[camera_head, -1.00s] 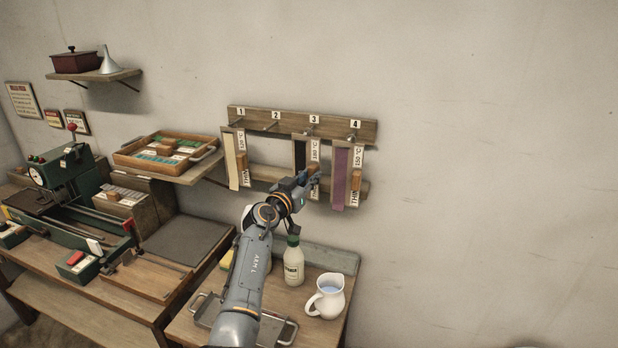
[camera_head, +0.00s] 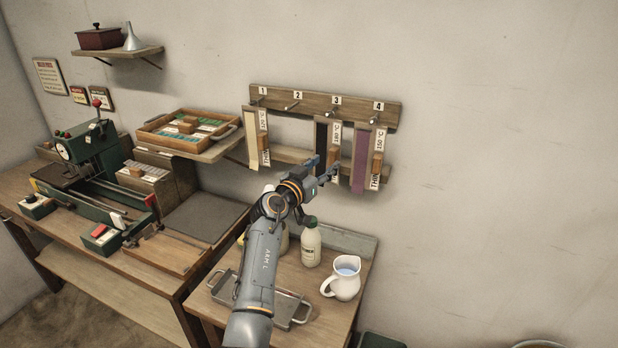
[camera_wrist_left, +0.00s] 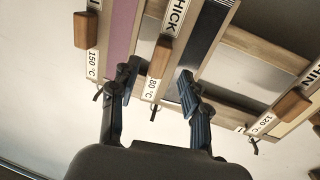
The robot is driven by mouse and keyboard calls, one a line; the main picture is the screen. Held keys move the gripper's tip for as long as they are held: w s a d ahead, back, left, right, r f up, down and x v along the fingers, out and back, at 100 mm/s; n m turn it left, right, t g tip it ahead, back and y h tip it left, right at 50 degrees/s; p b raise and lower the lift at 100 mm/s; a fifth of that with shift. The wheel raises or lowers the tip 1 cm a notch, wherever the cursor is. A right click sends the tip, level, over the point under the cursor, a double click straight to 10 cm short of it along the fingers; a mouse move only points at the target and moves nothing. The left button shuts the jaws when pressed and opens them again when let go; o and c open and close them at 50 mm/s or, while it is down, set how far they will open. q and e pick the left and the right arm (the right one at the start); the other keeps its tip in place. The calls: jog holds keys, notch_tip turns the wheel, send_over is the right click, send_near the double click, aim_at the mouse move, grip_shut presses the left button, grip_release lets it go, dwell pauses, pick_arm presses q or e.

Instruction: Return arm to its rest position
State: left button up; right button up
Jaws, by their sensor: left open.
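My left gripper (camera_head: 322,167) is at the wall rack, in front of the hanging set under number 3. It is open. In the left wrist view its two dark fingers (camera_wrist_left: 158,88) stand apart, with the 180 °C tag's lower end and wooden block (camera_wrist_left: 160,57) showing between and beyond them. The black strip (camera_head: 320,136) hangs under number 3 and is partly hidden by the gripper. I cannot tell whether the fingers touch anything. My left arm (camera_head: 258,268) reaches up over the small table. My right gripper is not in view.
The rack (camera_head: 325,103) also holds a cream strip (camera_head: 250,140) at number 1 and a purple strip (camera_head: 360,165) at number 4. Below are a white bottle (camera_head: 311,243), a jug (camera_head: 343,282) and a metal tray (camera_head: 290,307). A green machine (camera_head: 90,150) stands left. Wall space right is clear.

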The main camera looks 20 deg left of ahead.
pick_arm(q)
jog(key=v, duration=0.8)
